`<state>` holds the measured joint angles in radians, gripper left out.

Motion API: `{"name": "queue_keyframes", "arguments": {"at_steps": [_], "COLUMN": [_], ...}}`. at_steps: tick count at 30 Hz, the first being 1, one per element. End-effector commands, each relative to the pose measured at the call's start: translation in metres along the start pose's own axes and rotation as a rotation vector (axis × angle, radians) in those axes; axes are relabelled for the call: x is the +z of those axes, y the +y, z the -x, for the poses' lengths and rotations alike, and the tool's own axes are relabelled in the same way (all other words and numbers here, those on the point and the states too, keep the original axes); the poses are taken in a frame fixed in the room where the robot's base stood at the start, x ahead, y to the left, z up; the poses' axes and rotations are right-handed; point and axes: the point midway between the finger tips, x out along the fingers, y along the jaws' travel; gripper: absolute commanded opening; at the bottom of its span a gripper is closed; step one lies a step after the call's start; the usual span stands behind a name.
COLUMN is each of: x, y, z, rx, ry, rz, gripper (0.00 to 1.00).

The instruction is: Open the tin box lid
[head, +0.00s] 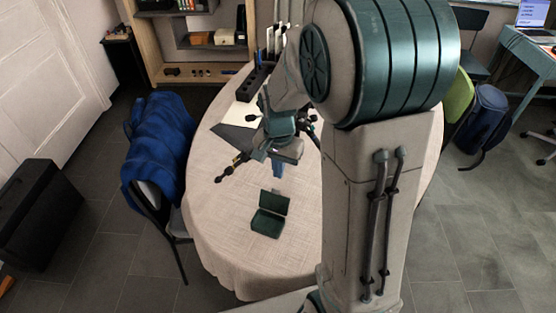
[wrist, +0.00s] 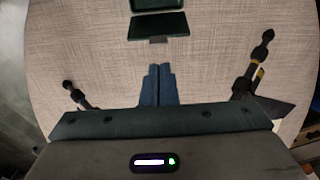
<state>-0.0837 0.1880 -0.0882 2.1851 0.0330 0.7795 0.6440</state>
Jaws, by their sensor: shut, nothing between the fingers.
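The green tin box (head: 268,222) stands on the cloth-covered table, with its lid (head: 273,202) raised up at the back. In the wrist view the box lid (wrist: 158,24) shows at the top, with a small grey tab at its near edge; the rest of the box is cut off by the frame. My gripper (head: 278,170) is above the table, behind the box and apart from it. In the wrist view its two blue fingers (wrist: 157,70) are together with nothing between them, a little short of the lid. My arm hides the right part of the table.
The round table (head: 225,240) has free room left of and in front of the box. Dark sheets (head: 236,138) and a black holder with pens (head: 250,85) lie behind my gripper. A chair with a blue jacket (head: 160,140) stands close at the left edge.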

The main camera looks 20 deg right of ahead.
Motion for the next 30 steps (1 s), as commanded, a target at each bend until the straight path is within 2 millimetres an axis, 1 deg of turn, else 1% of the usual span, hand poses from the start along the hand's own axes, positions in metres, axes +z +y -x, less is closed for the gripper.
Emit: {"name": "queue_keyframes", "arguments": {"at_steps": [1,3,6,10,14,22,28,30], "x": [0.001,0.001,0.001,0.000,0.000,0.001,0.017,0.019], "y": [0.001,0.000,0.000,0.000,0.000,0.000,0.000,0.000], "z": [-0.011,-0.022,-0.035,-0.043,-0.046,-0.046,-0.039,-0.039], "rx": [0.003,0.003,0.002,0.000,-0.001,-0.001,-0.002,-0.001], "ry": [-0.004,-0.004,-0.002,0.000,0.001,0.001,0.000,0.000], "rz": [0.000,0.000,0.000,0.000,0.001,0.001,0.004,0.001], "gripper": [0.00,0.00,0.00,0.00,0.00,0.00,0.00,0.00]}}
